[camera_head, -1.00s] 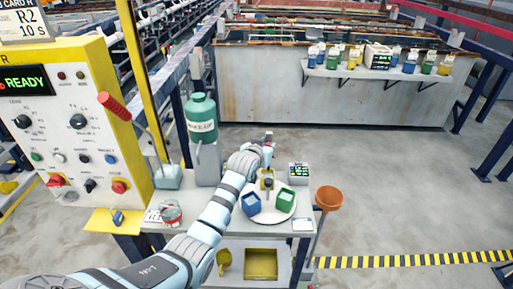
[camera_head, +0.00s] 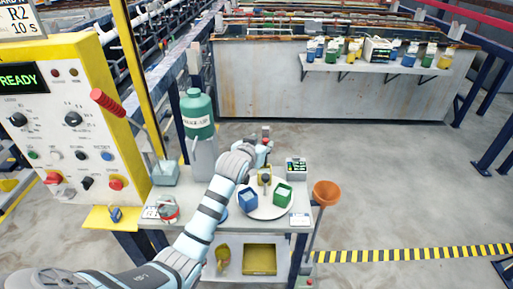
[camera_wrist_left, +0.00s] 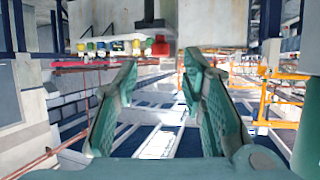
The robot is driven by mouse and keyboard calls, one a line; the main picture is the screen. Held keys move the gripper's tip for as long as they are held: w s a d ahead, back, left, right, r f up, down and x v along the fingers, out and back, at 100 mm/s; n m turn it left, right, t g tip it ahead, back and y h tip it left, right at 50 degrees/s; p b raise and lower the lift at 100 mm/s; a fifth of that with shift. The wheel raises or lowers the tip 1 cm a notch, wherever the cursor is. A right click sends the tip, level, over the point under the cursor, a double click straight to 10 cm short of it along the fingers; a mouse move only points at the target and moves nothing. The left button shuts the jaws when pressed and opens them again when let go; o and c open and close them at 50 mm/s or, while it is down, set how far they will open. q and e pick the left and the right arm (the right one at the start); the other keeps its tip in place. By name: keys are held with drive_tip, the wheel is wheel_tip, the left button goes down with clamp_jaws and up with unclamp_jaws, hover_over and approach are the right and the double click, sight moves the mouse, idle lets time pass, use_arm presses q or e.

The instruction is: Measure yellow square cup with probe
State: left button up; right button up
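A small yellow cup (camera_head: 265,177) stands at the back of a white round plate (camera_head: 268,213). A blue square cup (camera_head: 248,201) and a green square cup (camera_head: 282,195) stand in front of it. My left arm reaches over the table, and its gripper (camera_head: 264,146) is just behind the yellow cup. The left wrist view shows the gripper's teal fingers (camera_wrist_left: 160,95) apart, with nothing clearly held between them. A dark, thin shape shows at the yellow cup; I cannot tell whether it is the probe. My right gripper is out of view.
A small meter (camera_head: 297,168) stands at the table's back right. A green bottle (camera_head: 198,115) and grey stand are left of my arm. A yellow control panel (camera_head: 75,120) stands left. The floor at right is clear.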

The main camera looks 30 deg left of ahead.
use_arm(q)
drive_tip(key=a+v, duration=0.1)
drive_tip(key=v, duration=0.6)
drive_tip(key=shift+d, duration=0.35)
